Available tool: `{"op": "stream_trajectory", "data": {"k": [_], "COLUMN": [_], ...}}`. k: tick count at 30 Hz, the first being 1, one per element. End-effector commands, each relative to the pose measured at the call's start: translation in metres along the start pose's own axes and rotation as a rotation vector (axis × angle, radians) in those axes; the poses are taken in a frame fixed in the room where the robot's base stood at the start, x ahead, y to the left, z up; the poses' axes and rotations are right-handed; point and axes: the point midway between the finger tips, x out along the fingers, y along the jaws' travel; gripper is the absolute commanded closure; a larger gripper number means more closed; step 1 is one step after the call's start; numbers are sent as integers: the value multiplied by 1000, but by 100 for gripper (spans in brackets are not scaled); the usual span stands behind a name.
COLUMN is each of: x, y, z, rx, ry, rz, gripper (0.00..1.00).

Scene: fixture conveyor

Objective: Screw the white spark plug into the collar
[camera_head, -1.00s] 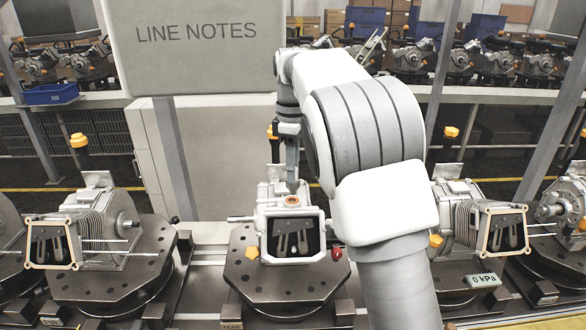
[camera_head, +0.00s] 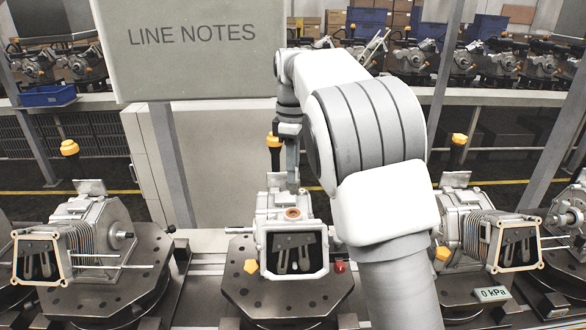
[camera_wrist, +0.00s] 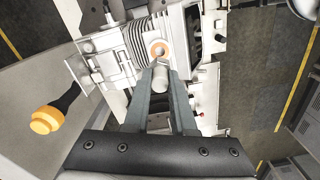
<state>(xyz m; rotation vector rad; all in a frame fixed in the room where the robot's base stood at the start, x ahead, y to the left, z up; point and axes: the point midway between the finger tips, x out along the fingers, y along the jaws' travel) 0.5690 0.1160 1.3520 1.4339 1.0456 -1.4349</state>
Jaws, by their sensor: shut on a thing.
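The white spark plug (camera_wrist: 160,78) is held between the fingertips of my gripper (camera_wrist: 160,88) in the wrist view. In the head view the collar (camera_head: 293,213) is on top of the middle engine housing (camera_head: 262,235). My gripper (camera_head: 292,178) shows there only in part, above and behind the collar, and I cannot make out the plug.
Similar housings stand on the line at left (camera_head: 85,215) and right (camera_head: 465,215). A yellow-topped post (camera_head: 274,142) rises behind the middle housing. A "LINE NOTES" board (camera_head: 190,50) stands at upper left. A gauge reading 0 kPa (camera_head: 491,294) is at lower right.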

Motion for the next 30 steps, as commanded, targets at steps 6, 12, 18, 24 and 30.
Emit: {"op": "stream_trajectory", "data": {"k": [6,12,18,24,30], "x": [6,19,34,47,54], "y": [0,0,0,0,0], "z": [0,0,0,0,0], "rx": [0,0,1,1,0], "ry": [1,0,0,0,1], "rz": [0,0,0,0,0], "gripper": [100,100,100,100,100]}}
